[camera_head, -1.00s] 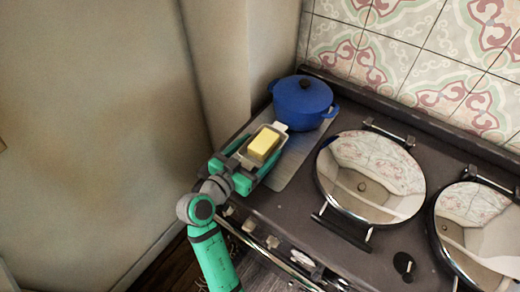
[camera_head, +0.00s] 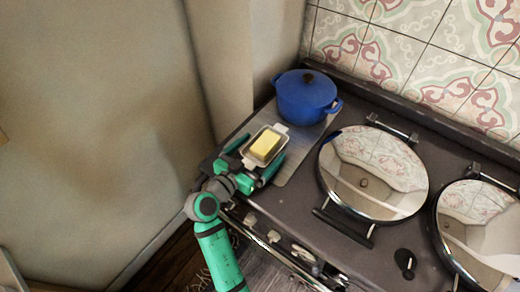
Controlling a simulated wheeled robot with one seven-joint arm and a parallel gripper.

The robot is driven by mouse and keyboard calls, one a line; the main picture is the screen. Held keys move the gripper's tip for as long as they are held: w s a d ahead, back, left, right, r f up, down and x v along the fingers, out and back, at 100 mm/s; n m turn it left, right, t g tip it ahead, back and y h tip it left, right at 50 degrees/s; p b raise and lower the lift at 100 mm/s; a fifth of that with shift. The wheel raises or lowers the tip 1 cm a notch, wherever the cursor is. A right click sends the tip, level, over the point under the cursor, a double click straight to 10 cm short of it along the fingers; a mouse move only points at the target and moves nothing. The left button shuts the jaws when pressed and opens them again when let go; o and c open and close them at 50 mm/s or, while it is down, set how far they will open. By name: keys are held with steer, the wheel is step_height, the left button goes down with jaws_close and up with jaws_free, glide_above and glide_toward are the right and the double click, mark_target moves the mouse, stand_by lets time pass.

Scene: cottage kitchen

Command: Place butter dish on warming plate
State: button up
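The butter dish (camera_head: 281,128) is a pale tray with small end tabs, and a yellow block of butter sits in it. It shows over the near part of the grey warming plate (camera_head: 292,168), at the stove's left end. I cannot tell whether it touches the plate. My gripper (camera_head: 259,155) reaches in from the near left, with one finger on each side of the dish. It looks shut on the dish, though the contact is small in view. The near end of the dish is partly hidden by my gripper.
A blue lidded pot (camera_head: 306,99) stands at the back of the plate, just beyond the dish. A round mirror-like stove lid (camera_head: 372,172) is to the right, and a second lid (camera_head: 485,230) stands further right. A wall (camera_head: 110,110) is close on the left.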

steer(key=shift+r, duration=0.15)
steer(key=v, duration=1.2)
stand_by(0.5)
